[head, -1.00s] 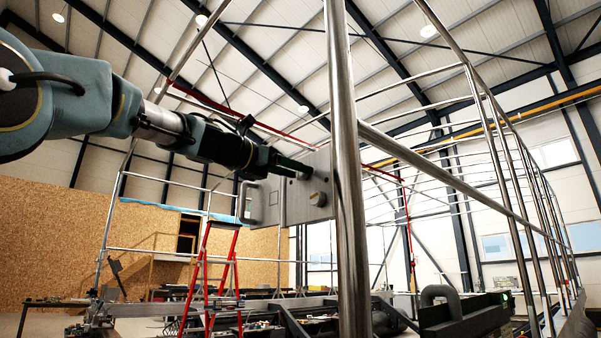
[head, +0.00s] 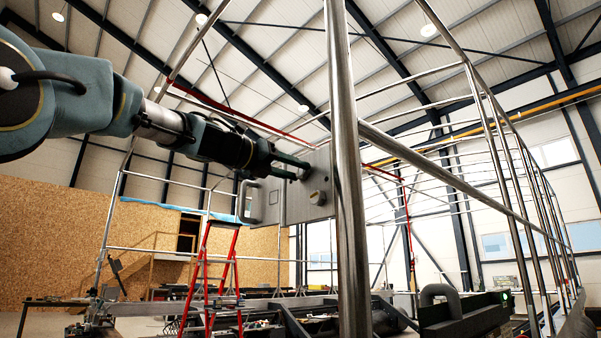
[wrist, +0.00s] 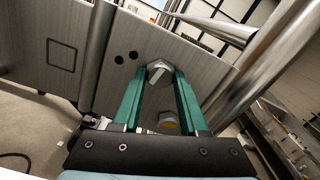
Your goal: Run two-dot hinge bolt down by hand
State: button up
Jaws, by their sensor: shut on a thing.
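The two-dot hinge bolt (wrist: 159,72) is a grey hex head on a grey metal plate (wrist: 90,80), beside two dark dots (wrist: 126,58) in the wrist view. My gripper (wrist: 157,76) has its two green fingers on either side of this head and is shut on it. In the head view my gripper (head: 298,168) reaches from the left to the plate's upper part, and the fingertips mostly hide the bolt. How far the bolt is down cannot be told. A second bolt head (wrist: 168,122) with a yellowish patch shows between the fingers; it also shows in the head view (head: 318,198).
A thick steel post (head: 346,200) stands just right of the plate, with rails (head: 440,180) running right. A grey handle (head: 248,202) sticks out at the plate's left. A red stepladder (head: 220,260) stands below.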

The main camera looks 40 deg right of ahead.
grip_shut()
jog(key=m, duration=0.1)
jog(key=m+b, duration=0.1)
jog(key=shift+f+m, duration=0.2)
jog(key=shift+m, duration=0.1)
jog(key=m+b, duration=0.1)
jog(key=m, duration=0.2)
jog(key=shift+b, duration=0.35)
jog(key=m+b, duration=0.1)
jog(key=m, duration=0.2)
jog(key=shift+m, duration=0.4)
jog(key=m, duration=0.2)
jog(key=shift+r+m+b, duration=0.15)
jog(key=shift+m+b, duration=0.15)
jog(key=shift+m, duration=0.1)
